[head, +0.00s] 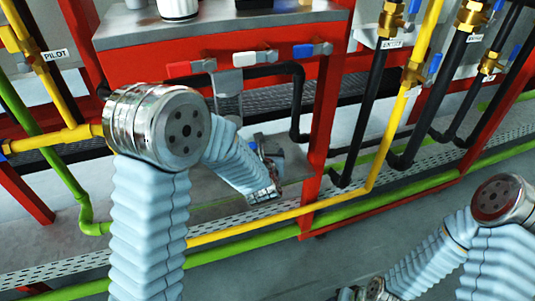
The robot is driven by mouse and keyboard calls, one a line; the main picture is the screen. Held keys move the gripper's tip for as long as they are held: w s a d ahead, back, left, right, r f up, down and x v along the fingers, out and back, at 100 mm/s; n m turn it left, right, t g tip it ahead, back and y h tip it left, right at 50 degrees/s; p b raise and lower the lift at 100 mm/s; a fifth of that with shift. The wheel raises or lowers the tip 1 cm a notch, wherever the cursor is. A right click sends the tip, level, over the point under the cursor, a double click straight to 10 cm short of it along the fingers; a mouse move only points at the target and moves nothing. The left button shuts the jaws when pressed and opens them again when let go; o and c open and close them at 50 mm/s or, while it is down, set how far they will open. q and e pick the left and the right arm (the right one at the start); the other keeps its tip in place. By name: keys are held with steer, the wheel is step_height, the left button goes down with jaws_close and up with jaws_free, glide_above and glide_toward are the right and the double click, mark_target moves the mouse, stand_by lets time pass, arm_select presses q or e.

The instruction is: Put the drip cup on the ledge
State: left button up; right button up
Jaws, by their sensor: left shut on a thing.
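My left arm reaches in from the lower left, and its forearm bends toward the red frame. My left gripper (268,155) is low beside a red post, below the valves. It is shut on a small grey thing (287,152), mostly hidden by the wrist; I cannot tell for sure that this is the drip cup. A grey surface (235,27) tops the red frame and looks like the ledge. My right gripper (350,294) is at the bottom edge, cut off and too small to tell open from shut.
A white container (178,8) stands on the grey top. Red, white and blue valve handles (252,58) line the red front above my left gripper, with a grey downward fitting (229,82). Black hoses (298,100), a yellow pipe (372,150) and a green pipe (240,255) run close by.

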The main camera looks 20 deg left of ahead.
arm_select(q)
steer(key=shift+f+b, duration=0.2)
steer(key=shift+b, duration=0.1)
steer(key=o, duration=1)
steer(key=shift+o, duration=0.2)
steer(key=shift+r, duration=0.1)
steer(key=shift+r+p, duration=0.2)
steer(key=shift+p, duration=0.25)
steer(key=shift+s+d, duration=0.1)
steer(key=shift+s, duration=0.3)
steer(key=v, duration=1.1)
steer(key=shift+r+b, duration=0.15)
steer(key=shift+b, duration=0.25)
steer(key=shift+s, duration=0.1)
